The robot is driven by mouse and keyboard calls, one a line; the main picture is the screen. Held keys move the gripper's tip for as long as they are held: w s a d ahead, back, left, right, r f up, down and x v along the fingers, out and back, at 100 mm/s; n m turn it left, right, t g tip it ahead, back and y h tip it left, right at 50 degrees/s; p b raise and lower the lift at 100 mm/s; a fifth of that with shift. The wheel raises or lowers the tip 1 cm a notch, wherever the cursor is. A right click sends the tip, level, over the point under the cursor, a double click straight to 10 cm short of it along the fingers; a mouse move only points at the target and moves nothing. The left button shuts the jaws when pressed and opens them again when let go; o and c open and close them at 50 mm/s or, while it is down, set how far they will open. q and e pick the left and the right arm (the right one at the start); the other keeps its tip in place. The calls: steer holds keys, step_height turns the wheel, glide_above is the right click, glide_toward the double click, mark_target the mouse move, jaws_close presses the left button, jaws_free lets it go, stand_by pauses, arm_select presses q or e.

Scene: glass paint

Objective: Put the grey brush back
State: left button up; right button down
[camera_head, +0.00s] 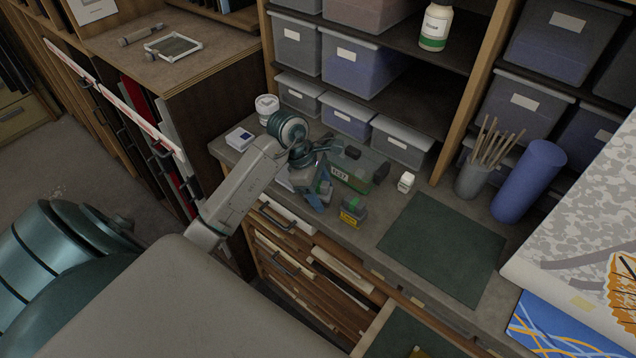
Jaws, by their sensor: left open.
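My left gripper (325,174) is open over the back left part of the worktop, among small items. Its arm comes in from the lower left. I cannot make out a separate grey brush; one may be hidden by the gripper or arm. A grey pot (472,181) holding several thin wooden-handled sticks or brushes (492,143) stands upright at the back right, well apart from the gripper. My right gripper is not in view.
Near the gripper are a clear green-tinted box (350,178), a small yellow-labelled bottle (352,213) and a small white bottle (405,182). A dark green mat (440,245) lies clear. A blue roll (528,182) stands beside the pot. Shelves with bins (402,142) rise behind.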

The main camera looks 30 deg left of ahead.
arm_select(q)
steer(key=b+v, duration=0.5)
steer(key=v, duration=0.7)
